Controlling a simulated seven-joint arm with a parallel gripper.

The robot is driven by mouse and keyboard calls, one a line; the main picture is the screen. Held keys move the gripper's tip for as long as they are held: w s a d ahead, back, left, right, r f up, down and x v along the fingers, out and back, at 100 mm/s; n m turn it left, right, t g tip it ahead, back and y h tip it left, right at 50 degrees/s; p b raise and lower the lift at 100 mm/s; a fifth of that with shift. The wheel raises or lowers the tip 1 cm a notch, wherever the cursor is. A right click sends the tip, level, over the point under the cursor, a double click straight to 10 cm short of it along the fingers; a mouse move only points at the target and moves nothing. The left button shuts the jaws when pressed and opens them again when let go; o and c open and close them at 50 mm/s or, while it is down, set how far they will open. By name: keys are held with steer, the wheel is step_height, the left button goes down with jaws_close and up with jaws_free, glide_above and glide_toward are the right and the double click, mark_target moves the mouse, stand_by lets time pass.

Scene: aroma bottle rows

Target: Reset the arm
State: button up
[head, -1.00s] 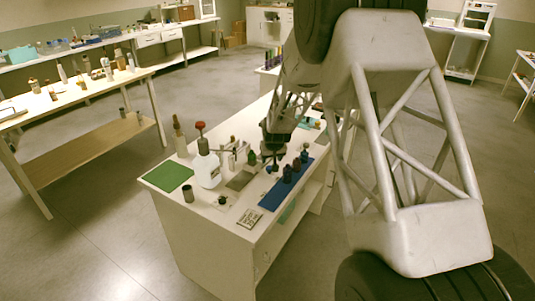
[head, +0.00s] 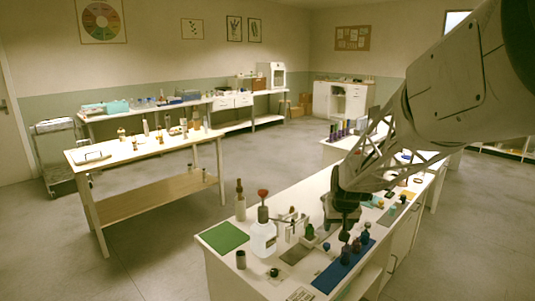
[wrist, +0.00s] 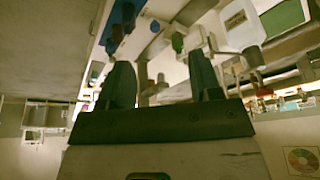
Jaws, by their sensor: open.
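My gripper (head: 342,226) is over the near bench at the end of my raised arm in the head view. In the wrist view my gripper (wrist: 162,72) has its two dark fingers wide apart, with nothing held between them. A green bottle (head: 309,232) stands on the bench left of the gripper, apart from it. It also shows in the wrist view (wrist: 178,42).
A white bottle with a red top (head: 263,240), a tall brown-topped bottle (head: 240,203), a dark cup (head: 240,259) and a green mat (head: 222,238) occupy the bench's left part. A second bench (head: 88,156) stands at the left. Floor between the benches is clear.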

steer(key=s+a+r, duration=0.1)
steer(key=s+r, duration=0.2)
steer(key=s, duration=0.9)
steer(key=s+a+r, duration=0.1)
steer(key=s+r, duration=0.1)
steer(key=s, duration=1.1)
steer(key=s+r+g, duration=0.1)
steer(key=s+r, duration=0.2)
steer(key=s, duration=1)
steer(key=shift+a+r, duration=0.35)
steer(key=shift+a, duration=0.05)
